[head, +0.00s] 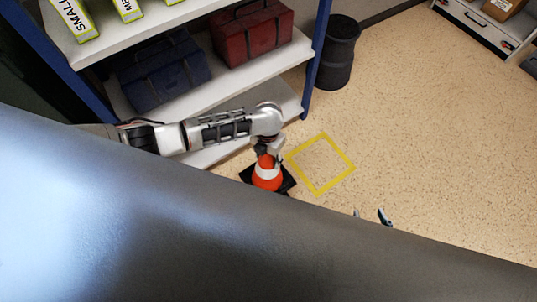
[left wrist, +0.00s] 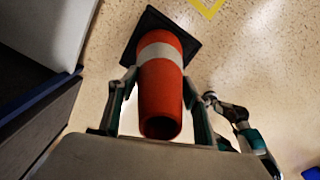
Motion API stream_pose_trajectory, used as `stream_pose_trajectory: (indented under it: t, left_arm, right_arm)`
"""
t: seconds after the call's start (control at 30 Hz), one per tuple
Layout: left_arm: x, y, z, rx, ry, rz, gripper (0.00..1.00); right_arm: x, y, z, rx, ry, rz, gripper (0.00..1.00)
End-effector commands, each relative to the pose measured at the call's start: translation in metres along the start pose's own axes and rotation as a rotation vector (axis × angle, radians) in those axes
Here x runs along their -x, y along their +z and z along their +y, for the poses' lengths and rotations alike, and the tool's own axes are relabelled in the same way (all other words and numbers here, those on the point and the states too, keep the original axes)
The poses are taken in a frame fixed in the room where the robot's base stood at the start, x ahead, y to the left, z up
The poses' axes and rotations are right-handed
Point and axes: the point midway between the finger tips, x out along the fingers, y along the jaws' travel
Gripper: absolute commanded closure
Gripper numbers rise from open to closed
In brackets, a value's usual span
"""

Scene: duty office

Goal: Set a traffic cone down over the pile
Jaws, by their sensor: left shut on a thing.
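The orange traffic cone (head: 267,180) has a white band and a square black base. It stands about upright beside the shelf. My left gripper (head: 268,154) is shut on its upper part, with a finger on each side in the left wrist view, where the cone (left wrist: 160,90) points toward the camera. I cannot tell whether its base touches the floor. A yellow square outline (head: 341,180) lies on the floor just right of the cone; I cannot make out a distinct pile inside it. My right gripper (head: 371,215) shows only two separated fingertips above my grey body edge.
The blue-posted shelf (head: 290,62) at the upper left holds a dark blue toolbox (head: 160,75) and a red toolbox (head: 252,35). A black bin (head: 337,55) stands beside it. A white cabinet (head: 475,25) is at the upper right. The floor right of the square is clear.

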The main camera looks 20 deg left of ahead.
Motion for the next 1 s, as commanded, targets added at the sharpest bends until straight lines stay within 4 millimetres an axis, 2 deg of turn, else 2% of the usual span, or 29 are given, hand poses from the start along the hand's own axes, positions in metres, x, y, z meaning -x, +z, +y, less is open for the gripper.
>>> stream_pose_trajectory:
  t: [0.47, 0.8, 1.0]
  left_arm:
    - [-0.033, 0.001, -0.001, 0.0, -0.002, 0.0, 1.0]
    - [-0.056, 0.0, -0.001, -0.001, -0.002, 0.001, 1.0]
    - [-0.069, 0.0, -0.001, 0.0, -0.003, 0.0, 1.0]
  right_arm:
    - [-0.011, 0.011, 0.003, 0.02, 0.009, 0.0, 0.6]
    - [-0.014, 0.03, 0.001, 0.031, 0.007, -0.028, 0.6]
    - [-0.016, 0.032, 0.001, 0.033, 0.008, -0.026, 0.6]
